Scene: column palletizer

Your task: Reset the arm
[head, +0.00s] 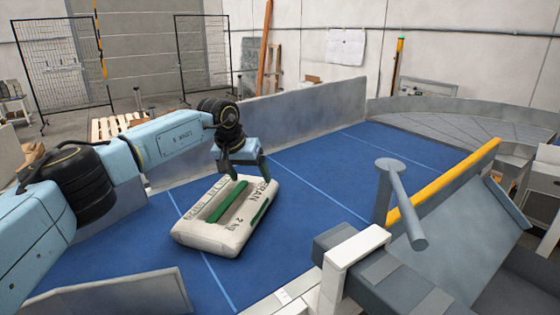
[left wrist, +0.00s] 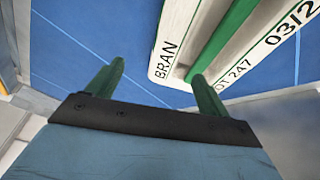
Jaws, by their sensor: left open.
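A white bag with green stripes and the word BRAN (head: 208,235) lies flat on the blue conveyor surface (head: 310,200). My left gripper (head: 246,172) is above the far part of the bag, pointing down, with its green fingers apart. In the left wrist view the two fingers (left wrist: 158,72) are spread with nothing held between them. The bag (left wrist: 172,42) fills the upper right there, and the right finger overlaps its edge in the picture. I cannot tell the exact gap between fingers and bag. My right gripper is not in view.
A grey side wall (head: 270,120) runs behind the blue surface. On the right stand a grey post with a crossbar (head: 405,205) and a yellow-edged guard (head: 440,187). Wooden pallets (head: 115,125) and black mesh fences (head: 205,55) are farther back. The blue surface right of the bag is clear.

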